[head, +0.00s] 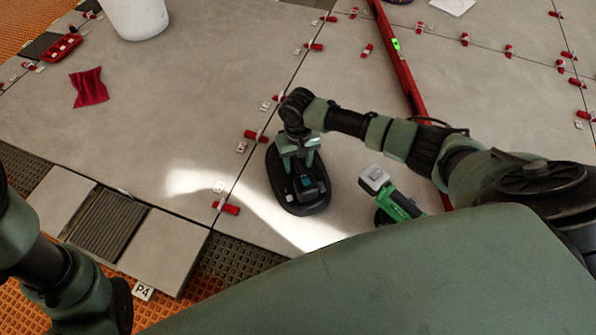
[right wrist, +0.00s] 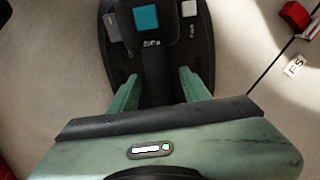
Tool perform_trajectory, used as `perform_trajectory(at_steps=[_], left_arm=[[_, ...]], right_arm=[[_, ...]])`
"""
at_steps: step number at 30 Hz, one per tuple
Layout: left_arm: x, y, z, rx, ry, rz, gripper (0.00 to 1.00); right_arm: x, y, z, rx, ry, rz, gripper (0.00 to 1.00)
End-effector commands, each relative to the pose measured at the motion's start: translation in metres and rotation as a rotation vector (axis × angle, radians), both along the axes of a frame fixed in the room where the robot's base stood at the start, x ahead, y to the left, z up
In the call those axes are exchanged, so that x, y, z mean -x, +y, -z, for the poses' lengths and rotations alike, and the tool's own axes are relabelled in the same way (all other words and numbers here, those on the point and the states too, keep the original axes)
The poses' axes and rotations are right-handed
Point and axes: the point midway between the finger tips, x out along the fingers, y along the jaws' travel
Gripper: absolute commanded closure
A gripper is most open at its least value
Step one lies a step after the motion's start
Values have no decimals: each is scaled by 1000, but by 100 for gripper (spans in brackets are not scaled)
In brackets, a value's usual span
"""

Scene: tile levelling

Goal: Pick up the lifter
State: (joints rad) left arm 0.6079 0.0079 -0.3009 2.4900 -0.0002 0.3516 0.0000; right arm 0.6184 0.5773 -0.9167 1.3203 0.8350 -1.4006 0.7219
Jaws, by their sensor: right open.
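The lifter (head: 309,203) is a black oval pad device with a raised middle part and a small teal panel. It lies flat on a large grey tile, just right of a tile joint. My right gripper (head: 301,166) is above it, pointing down. In the right wrist view the lifter (right wrist: 118,55) fills the upper middle, and my open right gripper (right wrist: 158,84) has one green finger on each side of its dark handle. I cannot tell whether the fingers touch it. My left arm shows at the lower left; its gripper is out of view.
A green and grey power tool (head: 398,205) lies close right of the lifter. A long red level (head: 403,62) crosses the tiles behind my right arm. Red clips (head: 226,208) line the joints. A white bucket (head: 136,16) and red cloth (head: 89,87) are at left.

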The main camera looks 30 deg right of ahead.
Motion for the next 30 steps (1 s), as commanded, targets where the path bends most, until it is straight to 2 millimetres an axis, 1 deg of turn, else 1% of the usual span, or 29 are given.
perform_trajectory(at_steps=[12,13,14,15,17,18,30], left_arm=[[-4,0,2,1,12,0,64],[-4,0,2,1,12,0,64],[-4,0,2,0,13,0,64],[-4,0,2,0,13,0,64],[-4,0,2,0,13,0,64],[-4,0,2,0,13,0,64],[-1,0,1,1,3,-1,64]], right_arm=[[0,0,1,1,0,-1,53],[0,0,1,1,0,-1,58],[0,0,1,1,0,-1,67],[0,0,1,1,0,0,78],[0,0,1,1,0,0,94],[0,0,1,1,0,0,100],[-2,0,-1,0,-4,0,100]])
